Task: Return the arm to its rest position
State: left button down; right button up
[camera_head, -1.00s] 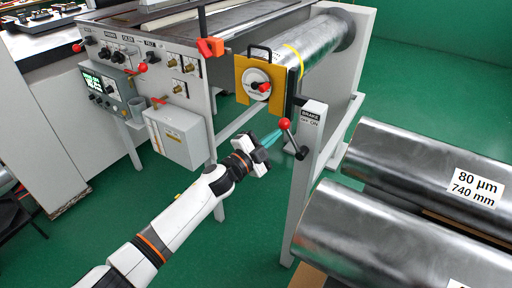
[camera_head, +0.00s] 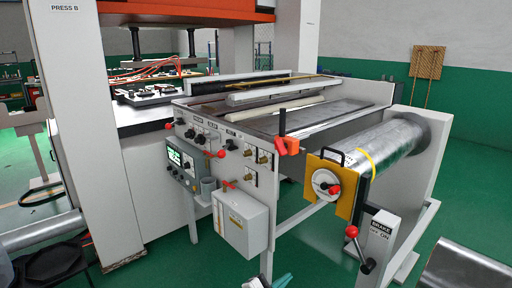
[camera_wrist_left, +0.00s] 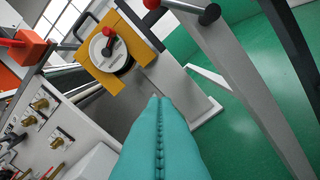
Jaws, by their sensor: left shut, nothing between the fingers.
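My left gripper (camera_head: 282,281) barely shows at the bottom edge of the head view, with only its teal fingertips and a dark part of the hand in frame. In the left wrist view its two teal fingers (camera_wrist_left: 158,105) lie pressed together along a ridged seam, with nothing between them. They point toward the yellow end plate (camera_wrist_left: 112,55) of the roller and touch nothing that I can see. The rest of the left arm is out of the head view. My right gripper is in neither view.
The brake lever's red knob (camera_head: 351,231) stands beside the grey brake post (camera_head: 380,238), right of the gripper. A foil roll (camera_head: 380,148) sits behind the yellow plate. A grey box (camera_head: 241,222) hangs on the machine's front. Green floor lies below.

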pick_arm(q)
jog(key=s+a+f+n+g+y+p, duration=0.1)
jog(key=s+a+f+n+y, duration=0.2)
jog(key=s+a+f, duration=0.5)
jog(key=s+a+f+n+g+y, duration=0.1)
jog(key=s+a+f+n+y, duration=0.2)
jog(key=f, duration=0.9)
jog(key=s+a+f+n+g+y+p, duration=0.1)
jog(key=s+a+f+n+y, duration=0.25)
jog(key=a+f, duration=0.55)
jog(key=s+a+f+n+g+y, duration=0.1)
jog(key=s+a+f, duration=0.3)
jog(key=s, duration=0.8)
jog(key=s+a+f+n+g+y+p, duration=0.1)
jog(key=s+a+f+n+g, duration=0.2)
jog(key=s, duration=1)
jog(key=s+a+f+n+g+y, duration=0.1)
jog(key=s+a+f+g, duration=0.3)
jog(key=s+f, duration=0.4)
jog(key=s+n, duration=0.1)
jog(key=s, duration=0.4)
jog(key=shift+s+a+f, duration=0.25)
jog(key=shift+a, duration=0.1)
